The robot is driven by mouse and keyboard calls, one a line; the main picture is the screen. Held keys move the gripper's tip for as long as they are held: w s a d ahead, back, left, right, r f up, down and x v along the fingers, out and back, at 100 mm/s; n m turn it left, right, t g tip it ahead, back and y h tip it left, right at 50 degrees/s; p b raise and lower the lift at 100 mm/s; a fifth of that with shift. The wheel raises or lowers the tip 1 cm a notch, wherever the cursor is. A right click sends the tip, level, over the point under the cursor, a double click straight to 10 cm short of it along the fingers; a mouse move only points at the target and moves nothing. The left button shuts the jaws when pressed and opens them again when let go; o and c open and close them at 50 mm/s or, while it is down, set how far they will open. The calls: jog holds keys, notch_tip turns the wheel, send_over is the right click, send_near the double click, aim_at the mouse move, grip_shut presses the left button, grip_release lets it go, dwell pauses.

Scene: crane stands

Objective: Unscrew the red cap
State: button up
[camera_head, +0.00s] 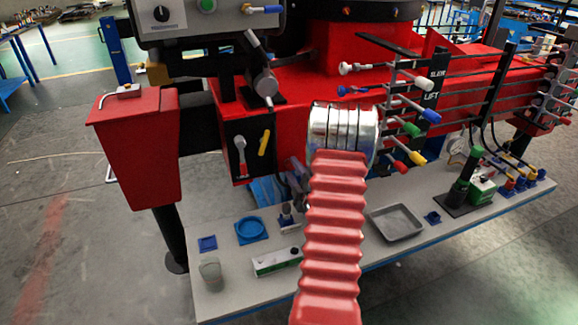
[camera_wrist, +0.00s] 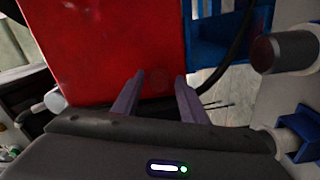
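My gripper (camera_wrist: 159,80) is open in the wrist view, with two purple-grey fingers apart and nothing visible between them. A large red surface fills the view beyond the fingertips. I cannot tell whether that end is the red cap. In the head view my red ribbed arm sleeve and silver rings hide my gripper. No red cap shows clearly there.
A grey bench (camera_head: 225,285) carries a metal tray (camera_head: 395,222), a blue round dish (camera_head: 250,230) and a grey cup (camera_head: 210,273). The red crane stand (camera_head: 290,75) with coloured levers rises behind it. A red box (camera_head: 140,145) stands left. A black cable crosses the wrist view's upper right.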

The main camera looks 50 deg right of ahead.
jog(key=m, duration=0.5)
dwell(0.4)
dwell(0.3)
jog(key=m, duration=0.5)
jog(key=shift+m, duration=0.3)
jog(key=m, duration=0.4)
jog(key=shift+a+m, duration=0.1)
jog(key=shift+m, duration=0.3)
dwell(0.4)
